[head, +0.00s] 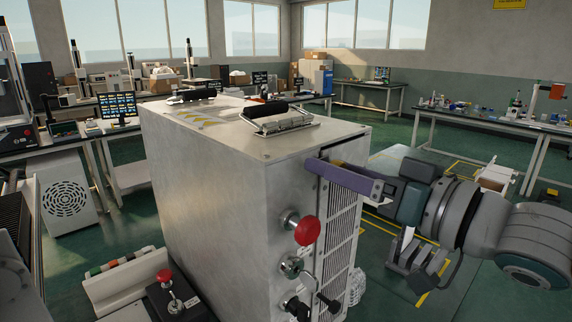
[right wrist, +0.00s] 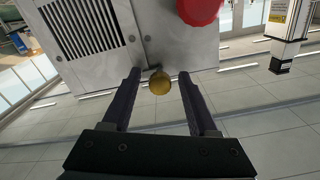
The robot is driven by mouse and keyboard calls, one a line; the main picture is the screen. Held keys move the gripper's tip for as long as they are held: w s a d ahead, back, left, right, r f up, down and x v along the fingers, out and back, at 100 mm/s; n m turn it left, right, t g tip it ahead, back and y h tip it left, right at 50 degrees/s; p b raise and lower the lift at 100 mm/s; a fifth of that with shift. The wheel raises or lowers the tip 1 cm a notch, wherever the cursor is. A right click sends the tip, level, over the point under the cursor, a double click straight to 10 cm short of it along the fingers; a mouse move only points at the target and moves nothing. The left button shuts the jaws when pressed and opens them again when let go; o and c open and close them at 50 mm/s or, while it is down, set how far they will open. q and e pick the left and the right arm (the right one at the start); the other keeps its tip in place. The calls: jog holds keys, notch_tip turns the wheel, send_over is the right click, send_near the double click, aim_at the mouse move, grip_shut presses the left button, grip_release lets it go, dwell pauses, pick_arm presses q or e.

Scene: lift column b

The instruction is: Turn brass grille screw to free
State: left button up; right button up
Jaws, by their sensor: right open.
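The brass grille screw (right wrist: 159,83) shows in the right wrist view as a round yellow head at the edge of a grey metal cabinet (right wrist: 165,35). My right gripper (right wrist: 161,78) is open, with one dark finger on each side of the screw. Gaps show between the screw and both fingers. In the head view the right gripper (head: 318,165) reaches in from the right to the cabinet's top corner, by the slotted grille (head: 340,235). The screw is hidden there behind the near finger. My left gripper is not in view.
A red knob (head: 307,230) and metal fittings stick out of the cabinet face below the gripper. A black-gripped handle (head: 275,120) is on the cabinet top. A red-topped control (head: 165,276) stands at lower left. Benches line the room; green floor lies between.

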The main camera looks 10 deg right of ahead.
jog(key=shift+c, duration=0.4)
grip_shut()
